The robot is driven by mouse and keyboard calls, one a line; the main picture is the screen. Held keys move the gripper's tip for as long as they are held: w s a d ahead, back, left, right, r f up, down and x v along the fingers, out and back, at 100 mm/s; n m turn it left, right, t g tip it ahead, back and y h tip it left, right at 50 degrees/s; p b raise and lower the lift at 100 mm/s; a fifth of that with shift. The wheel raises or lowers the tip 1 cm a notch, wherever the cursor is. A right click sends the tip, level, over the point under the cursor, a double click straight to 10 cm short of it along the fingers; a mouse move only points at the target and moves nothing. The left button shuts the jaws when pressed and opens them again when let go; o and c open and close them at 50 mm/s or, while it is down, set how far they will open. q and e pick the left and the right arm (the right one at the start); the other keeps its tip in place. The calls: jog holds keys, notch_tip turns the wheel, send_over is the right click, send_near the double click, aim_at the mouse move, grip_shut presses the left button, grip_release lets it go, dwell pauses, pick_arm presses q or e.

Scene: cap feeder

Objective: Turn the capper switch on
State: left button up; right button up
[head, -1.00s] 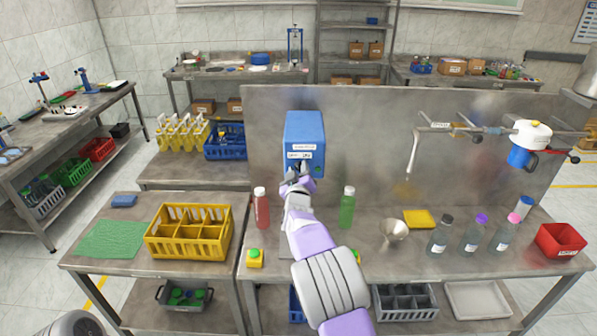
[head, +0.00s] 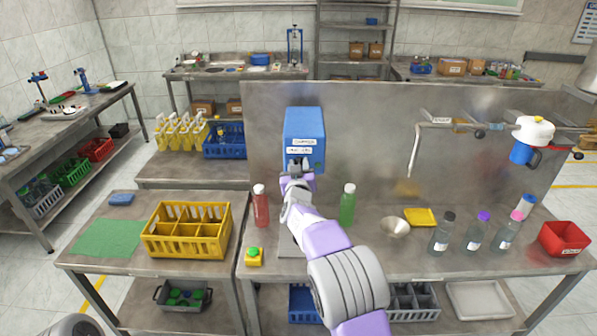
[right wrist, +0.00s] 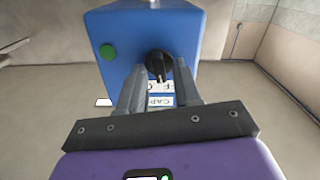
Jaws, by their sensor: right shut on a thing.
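The capper (head: 304,125) is a blue box with white labels, fixed on the upright steel panel. Its switch is a black round knob (right wrist: 158,65) on the front face, seen close in the right wrist view, where a green button (right wrist: 108,51) sits to its left. My right gripper (head: 296,171) is at the lower front of the capper. In the right wrist view its two fingers (right wrist: 160,80) stand on either side of the black knob, shut on it. The gripper hides the knob in the head view. My left gripper is not in view.
A red bottle (head: 260,206) and a green bottle (head: 347,205) stand either side of my right arm. A yellow button box (head: 254,257) is at the front edge of the steel table.

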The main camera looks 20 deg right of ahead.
jog(key=shift+d+f+m+b, duration=0.1)
jog(key=shift+m+b, duration=0.85)
jog(key=shift+m, duration=1)
jog(key=shift+d+m+b, duration=0.1)
jog(key=shift+m+b, duration=0.85)
jog(key=shift+m, duration=1)
jog(key=o, duration=0.7)
jog(key=shift+c, duration=0.2)
jog(key=shift+s+a, duration=0.1)
jog(key=shift+s, duration=0.05)
jog(key=b+v, duration=0.1)
jog(key=v, duration=0.6)
jog(key=shift+s, duration=0.2)
